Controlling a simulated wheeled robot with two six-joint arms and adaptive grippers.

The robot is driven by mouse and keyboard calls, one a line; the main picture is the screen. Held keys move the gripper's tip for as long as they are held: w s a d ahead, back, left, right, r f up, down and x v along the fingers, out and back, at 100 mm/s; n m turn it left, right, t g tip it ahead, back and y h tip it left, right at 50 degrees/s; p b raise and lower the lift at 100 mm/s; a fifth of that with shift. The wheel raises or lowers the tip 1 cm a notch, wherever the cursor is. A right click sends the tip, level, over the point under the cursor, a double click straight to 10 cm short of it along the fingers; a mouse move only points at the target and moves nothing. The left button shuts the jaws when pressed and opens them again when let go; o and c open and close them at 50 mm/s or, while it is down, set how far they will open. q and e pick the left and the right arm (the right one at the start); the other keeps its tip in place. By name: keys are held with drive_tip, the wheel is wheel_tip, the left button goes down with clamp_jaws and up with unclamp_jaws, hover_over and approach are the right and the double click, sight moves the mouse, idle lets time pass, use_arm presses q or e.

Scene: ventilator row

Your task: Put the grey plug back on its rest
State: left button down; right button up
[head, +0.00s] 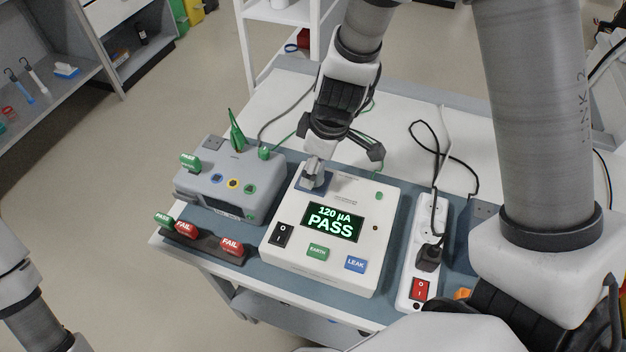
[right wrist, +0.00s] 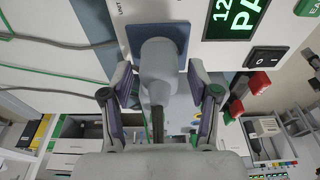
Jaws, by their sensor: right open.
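The grey plug (head: 313,172) sits in the blue square socket (head: 318,187) at the upper left of the white tester (head: 282,263), whose screen reads 120 µA PASS. In the right wrist view the grey plug (right wrist: 158,65) stands against the blue socket plate (right wrist: 181,32), with its dark cord running toward the palm. My right gripper (head: 343,150) is open, its fingers apart. In the right wrist view the open fingers (right wrist: 162,88) lie on either side of the plug, with gaps. Only my left arm shows at the lower left; its gripper is out of view. I cannot tell which part is the rest.
A grey unit (head: 222,188) with a green clip and PASS tag stands left of the tester. A dark holder (head: 205,247) carries PASS and FAIL tags in front. A white power strip (head: 404,290) with a black plug (head: 428,258) lies right. Loose cables cross the cart top behind.

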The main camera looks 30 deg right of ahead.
idle(0.7)
clamp_jaws()
